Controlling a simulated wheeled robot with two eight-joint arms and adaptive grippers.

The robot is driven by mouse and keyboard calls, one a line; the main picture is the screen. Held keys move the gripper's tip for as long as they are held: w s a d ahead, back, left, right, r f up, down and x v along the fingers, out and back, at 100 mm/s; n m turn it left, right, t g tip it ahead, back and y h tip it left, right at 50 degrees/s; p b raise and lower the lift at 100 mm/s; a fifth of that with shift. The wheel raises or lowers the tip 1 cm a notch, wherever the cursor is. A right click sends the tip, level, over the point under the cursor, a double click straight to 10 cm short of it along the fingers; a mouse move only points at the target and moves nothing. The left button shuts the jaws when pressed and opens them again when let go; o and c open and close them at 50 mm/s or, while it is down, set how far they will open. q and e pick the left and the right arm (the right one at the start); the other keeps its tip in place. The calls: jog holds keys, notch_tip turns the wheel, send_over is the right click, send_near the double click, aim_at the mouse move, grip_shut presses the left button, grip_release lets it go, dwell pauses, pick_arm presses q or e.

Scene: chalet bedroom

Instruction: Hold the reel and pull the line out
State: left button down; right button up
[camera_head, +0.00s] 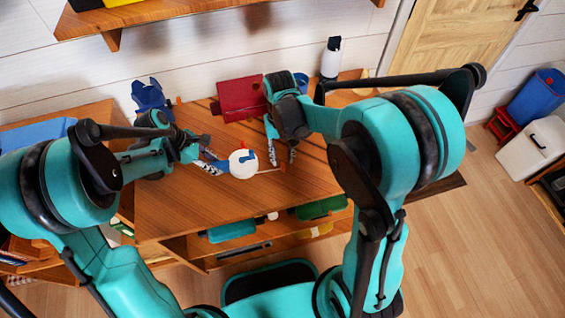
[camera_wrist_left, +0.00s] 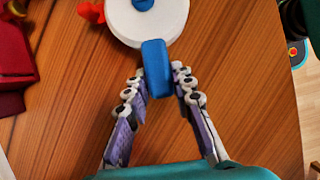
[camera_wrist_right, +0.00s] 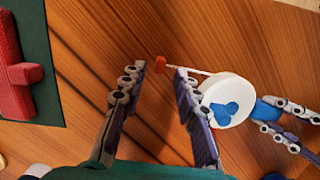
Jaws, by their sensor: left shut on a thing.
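The white reel (camera_head: 243,163) with a blue hub is held just above the wooden table. My left gripper (camera_wrist_left: 158,78) is shut on its blue handle (camera_wrist_left: 156,66), one finger on each side. The white reel also shows in the right wrist view (camera_wrist_right: 228,98). A thin pale line (camera_wrist_right: 183,70) runs from it to a small orange-red end piece (camera_wrist_right: 160,64). My right gripper (camera_wrist_right: 156,72) is open. The end piece shows between its fingertips; I cannot tell whether either finger touches it. In the head view my right gripper (camera_head: 283,158) is right of the reel.
The wooden table (camera_head: 180,207) has bare surface in front of the reel. A dark red box (camera_head: 242,98), a blue object (camera_head: 148,97) and a white bottle (camera_head: 331,59) stand towards the back. A shelf below holds a green item (camera_head: 320,208).

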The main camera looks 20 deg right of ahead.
aim_at(283, 163)
jog(key=shift+s+f, duration=0.15)
jog(key=shift+f, duration=0.7)
jog(key=shift+s+f, duration=0.15)
jog(key=shift+f, duration=0.65)
jog(key=shift+c, duration=0.4)
grip_shut()
